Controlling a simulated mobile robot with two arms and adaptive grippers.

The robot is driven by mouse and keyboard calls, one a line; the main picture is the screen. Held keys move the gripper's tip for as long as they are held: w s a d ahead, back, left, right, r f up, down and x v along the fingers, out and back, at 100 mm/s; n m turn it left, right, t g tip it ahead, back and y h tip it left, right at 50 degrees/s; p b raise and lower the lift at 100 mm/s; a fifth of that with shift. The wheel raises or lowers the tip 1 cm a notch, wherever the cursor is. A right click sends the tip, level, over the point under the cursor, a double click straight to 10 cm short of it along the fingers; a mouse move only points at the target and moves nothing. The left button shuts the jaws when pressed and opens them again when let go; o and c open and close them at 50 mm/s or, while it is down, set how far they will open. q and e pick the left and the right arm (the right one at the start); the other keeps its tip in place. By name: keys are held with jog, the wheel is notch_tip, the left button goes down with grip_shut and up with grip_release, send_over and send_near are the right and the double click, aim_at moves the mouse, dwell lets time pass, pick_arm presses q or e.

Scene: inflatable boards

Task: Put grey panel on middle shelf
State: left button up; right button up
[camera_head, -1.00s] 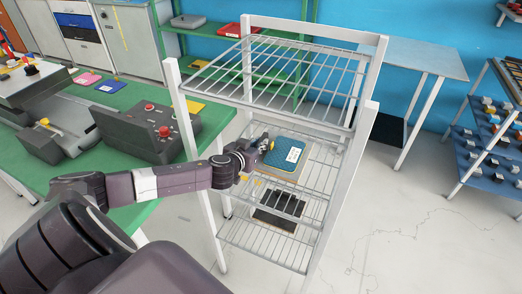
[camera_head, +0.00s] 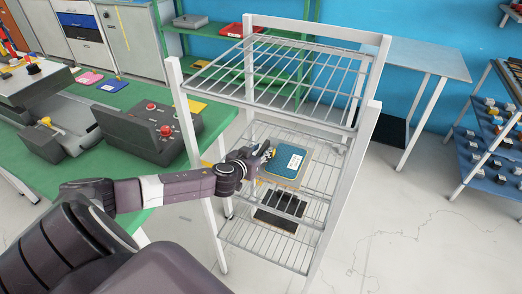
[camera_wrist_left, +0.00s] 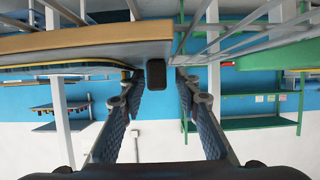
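A panel with a blue top, white label and tan-grey edge (camera_head: 287,163) lies at the middle shelf (camera_head: 322,150) of the white rack. No plainly grey panel shows; I cannot tell if this is the one named. My left gripper (camera_head: 266,153) is at its left edge. In the left wrist view the panel's wooden edge (camera_wrist_left: 90,42) crosses the top left, just beyond the fingertips. My right gripper is not in view.
A black panel (camera_head: 281,209) lies on the bottom shelf below. The wire top shelf (camera_head: 285,72) is empty above my arm, and white posts flank it. A green table (camera_head: 165,185) with grey machines stands at left.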

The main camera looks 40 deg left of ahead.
pick_arm(q)
jog(key=shift+r, duration=0.2)
jog(key=v, duration=1.2)
jog(key=shift+f, duration=0.1)
